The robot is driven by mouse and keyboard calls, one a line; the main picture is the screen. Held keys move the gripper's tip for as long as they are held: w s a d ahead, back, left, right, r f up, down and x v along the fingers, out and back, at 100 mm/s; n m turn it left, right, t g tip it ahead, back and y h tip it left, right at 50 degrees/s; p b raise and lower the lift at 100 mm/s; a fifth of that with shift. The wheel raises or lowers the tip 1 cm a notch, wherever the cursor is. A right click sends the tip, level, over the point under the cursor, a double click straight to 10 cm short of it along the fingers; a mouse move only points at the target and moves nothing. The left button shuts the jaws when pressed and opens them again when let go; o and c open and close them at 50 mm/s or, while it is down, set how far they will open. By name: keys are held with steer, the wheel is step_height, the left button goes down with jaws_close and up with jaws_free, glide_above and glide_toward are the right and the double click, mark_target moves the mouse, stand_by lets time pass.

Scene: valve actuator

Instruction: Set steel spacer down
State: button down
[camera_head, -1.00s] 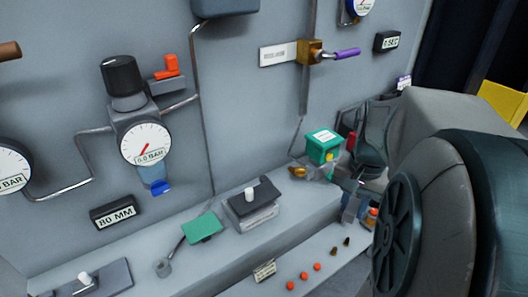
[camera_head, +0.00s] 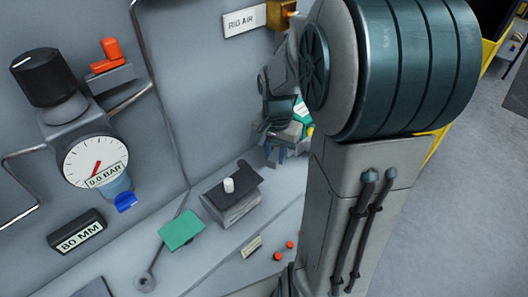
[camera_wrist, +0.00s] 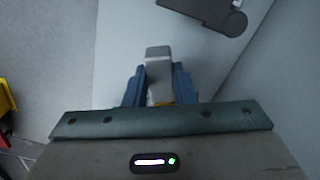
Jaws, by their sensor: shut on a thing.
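The steel spacer (camera_wrist: 158,62) is a small grey block in the wrist view. My gripper (camera_wrist: 158,80) has its two blue fingers shut on it, and the block sticks out past the fingertips. In the head view my gripper (camera_head: 279,150) is low over the far end of the grey ledge, in front of the green box. My arm hides much of that area, and I cannot make out the spacer there. I cannot tell whether the spacer touches any surface.
A green box (camera_head: 301,110) is partly hidden behind my gripper. A dark-topped block with a white knob (camera_head: 229,186) and a green plate (camera_head: 182,231) are on the ledge. Two orange-red buttons (camera_head: 278,256) are on the lower front. A dark part (camera_wrist: 207,14) shows in the wrist view.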

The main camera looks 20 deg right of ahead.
mark_target(270, 172)
steer(key=shift+w+a+f, duration=0.4)
steer(key=shift+w, duration=0.2)
steer(key=shift+f, duration=2)
steer(key=shift+f, duration=0.1)
steer(key=shift+f, duration=0.15)
steer(key=c, duration=1.2)
jaws_free()
steer(key=shift+r, duration=0.2)
